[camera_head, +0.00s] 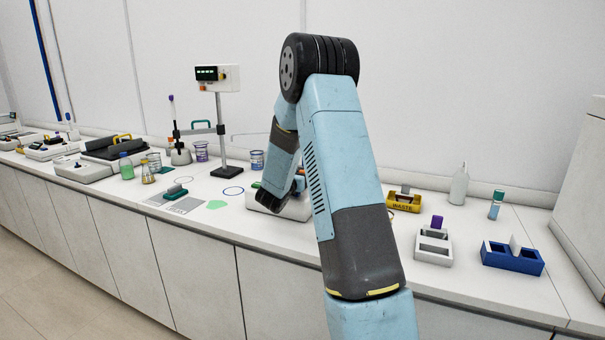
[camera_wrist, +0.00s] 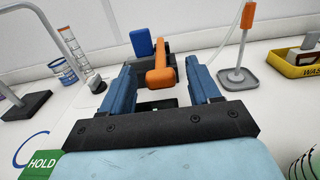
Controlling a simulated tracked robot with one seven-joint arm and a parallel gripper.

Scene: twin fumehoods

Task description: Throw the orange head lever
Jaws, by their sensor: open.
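In the wrist view an orange lever (camera_wrist: 161,74) with a cylindrical cross-head stands on a device, with dark parts and a blue block (camera_wrist: 140,42) behind it. My gripper (camera_wrist: 160,66) is open, with its two blue fingers on either side of the lever. Gaps show between the lever and both fingers, and I cannot see contact. In the head view my arm hides the lever and most of my gripper. Part of the white device base (camera_head: 290,208) shows beside the arm.
In the wrist view, an orange-topped stand (camera_wrist: 239,78) and a yellow waste bin (camera_wrist: 300,66) are at right. A beaker (camera_wrist: 62,72) and cylinder (camera_wrist: 89,78) are at left. In the head view a white rack (camera_head: 433,255) and blue rack (camera_head: 512,262) stand right.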

